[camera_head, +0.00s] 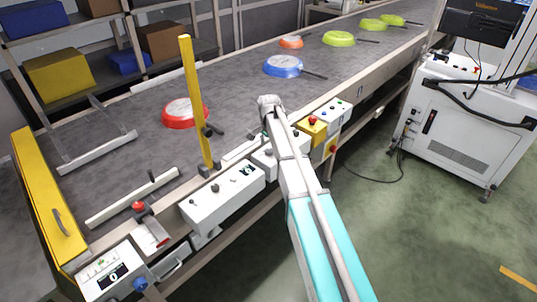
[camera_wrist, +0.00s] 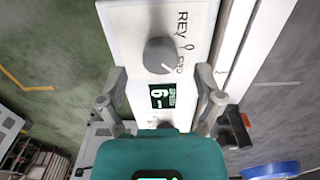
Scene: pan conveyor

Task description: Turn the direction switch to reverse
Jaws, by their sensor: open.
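In the wrist view a round grey knob (camera_wrist: 160,55) sits on a white control box (camera_wrist: 126,18), beside a "REV" label (camera_wrist: 183,22). More lettering beside the knob is partly covered, and I cannot tell where the knob points. A dark display (camera_wrist: 162,96) with a green "6" is below it. My gripper (camera_wrist: 160,76) is open, with one finger on each side of the box and the knob between them in the picture. No contact with the knob is visible. In the head view my arm reaches to the conveyor's near edge; its fingers are not clearly visible there.
Along the conveyor (camera_head: 105,175) edge stand another white control box (camera_head: 222,203), a yellow box with a red button (camera_head: 312,124) and a yellow upright post (camera_head: 192,100). Red (camera_head: 180,122), blue (camera_head: 283,72) and green pans lie on the belt.

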